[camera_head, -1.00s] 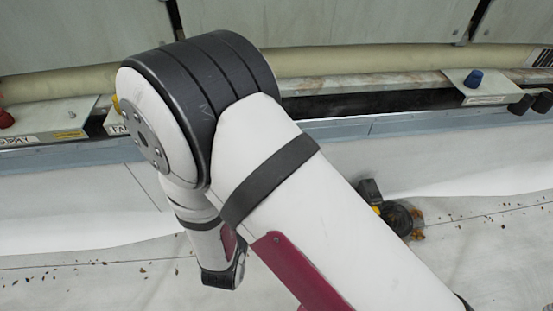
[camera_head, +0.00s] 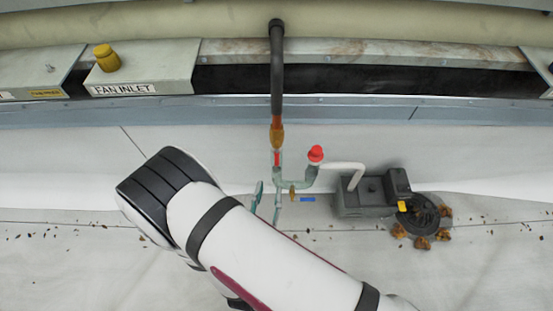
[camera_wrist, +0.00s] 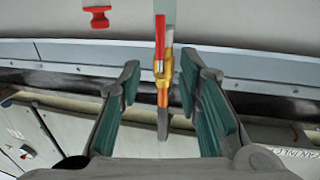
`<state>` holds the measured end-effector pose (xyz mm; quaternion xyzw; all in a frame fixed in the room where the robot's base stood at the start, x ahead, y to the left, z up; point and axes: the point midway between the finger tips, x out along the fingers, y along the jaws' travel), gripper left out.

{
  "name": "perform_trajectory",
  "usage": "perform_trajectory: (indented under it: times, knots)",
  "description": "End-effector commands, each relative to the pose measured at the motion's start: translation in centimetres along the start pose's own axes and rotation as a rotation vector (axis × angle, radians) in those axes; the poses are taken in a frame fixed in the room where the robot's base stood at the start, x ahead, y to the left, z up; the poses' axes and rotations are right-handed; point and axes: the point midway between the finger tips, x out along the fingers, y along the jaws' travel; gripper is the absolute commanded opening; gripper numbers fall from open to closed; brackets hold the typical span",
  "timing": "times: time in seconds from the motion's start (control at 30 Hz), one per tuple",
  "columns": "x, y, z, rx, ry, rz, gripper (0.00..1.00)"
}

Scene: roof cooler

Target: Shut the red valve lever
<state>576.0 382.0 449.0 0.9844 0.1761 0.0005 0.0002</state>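The red valve lever (camera_head: 277,158) sits on a vertical pipe just below an amber fitting (camera_head: 277,132) in the head view. In the wrist view the lever (camera_wrist: 159,45) is a narrow red strip in line with the pipe, beside the brass valve body (camera_wrist: 165,65). My gripper (camera_wrist: 160,75) is open, with teal pads on both fingers. The lever shows in the gap between the fingers, toward the top of the picture, and nothing is gripped. Whether a finger touches it cannot be told.
A red cap (camera_head: 316,154) stands on a branch right of the lever. A dark pump box (camera_head: 370,192) and round drain (camera_head: 423,212) with leaves lie farther right. A black hose (camera_head: 277,70) rises above the valve. The FAN INLET box (camera_head: 150,75) has a yellow knob.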

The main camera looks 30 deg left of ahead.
Motion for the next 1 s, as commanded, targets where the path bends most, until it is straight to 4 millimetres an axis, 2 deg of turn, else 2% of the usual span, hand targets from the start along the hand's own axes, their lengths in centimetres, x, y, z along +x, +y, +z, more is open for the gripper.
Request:
perform_trajectory:
  times: [0.3, 0.5, 0.7, 0.97, 1.0]
  knots:
    - [6.4, 0.0, 0.1, 0.003, 0.002, 0.002, 0.32]
    - [9.2, 0.0, 0.1, 0.001, 0.0, 0.002, 0.32]
    - [10.5, 0.0, 0.0, 0.002, 0.0, 0.001, 0.32]
    - [10.7, 0.0, 0.0, 0.001, -0.001, 0.001, 0.32]
    - [10.6, 0.0, 0.0, 0.001, -0.001, 0.001, 0.3]
